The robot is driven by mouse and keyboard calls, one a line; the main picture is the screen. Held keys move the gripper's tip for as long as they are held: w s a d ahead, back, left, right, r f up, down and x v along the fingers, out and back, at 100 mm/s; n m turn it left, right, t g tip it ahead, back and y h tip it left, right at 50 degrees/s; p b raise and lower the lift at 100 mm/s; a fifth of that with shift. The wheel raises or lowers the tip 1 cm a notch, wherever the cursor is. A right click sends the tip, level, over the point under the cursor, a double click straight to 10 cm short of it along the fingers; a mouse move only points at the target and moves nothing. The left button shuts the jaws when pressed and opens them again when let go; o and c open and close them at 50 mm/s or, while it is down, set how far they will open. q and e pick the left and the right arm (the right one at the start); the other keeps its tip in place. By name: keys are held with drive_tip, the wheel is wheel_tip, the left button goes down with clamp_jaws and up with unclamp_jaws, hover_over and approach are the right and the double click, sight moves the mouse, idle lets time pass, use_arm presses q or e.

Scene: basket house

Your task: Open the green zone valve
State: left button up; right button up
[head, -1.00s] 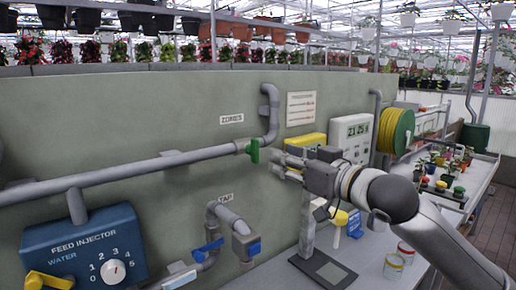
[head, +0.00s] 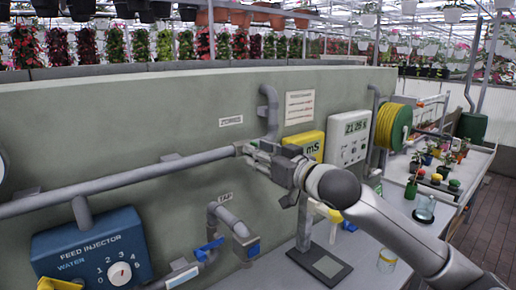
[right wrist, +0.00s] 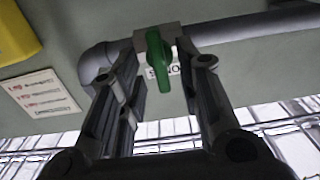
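The green valve handle (right wrist: 158,58) sits on a grey valve body at a bend of the grey pipe (head: 130,178) near the "ZONES" label (head: 231,121). In the right wrist view it stands between the two fingers of my right gripper (right wrist: 156,85), with a visible gap on each side. In the head view my right gripper (head: 254,153) is at the pipe's right end and hides the handle. The right gripper is open, and I see no clear contact with the handle. My left gripper is not in view.
Below are a tap with blue handles (head: 208,249) and a blue feed injector box (head: 92,247). A yellow meter (head: 311,143), a white display box (head: 347,139) and a yellow hose reel (head: 394,126) are to the right. Cups and potted plants stand on the bench.

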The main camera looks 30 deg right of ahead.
drive_tip(key=shift+w+a, duration=0.1)
drive_tip(key=shift+w, duration=0.35)
drive_tip(key=shift+c, duration=0.5)
drive_tip(key=shift+s, duration=0.15)
clamp_jaws()
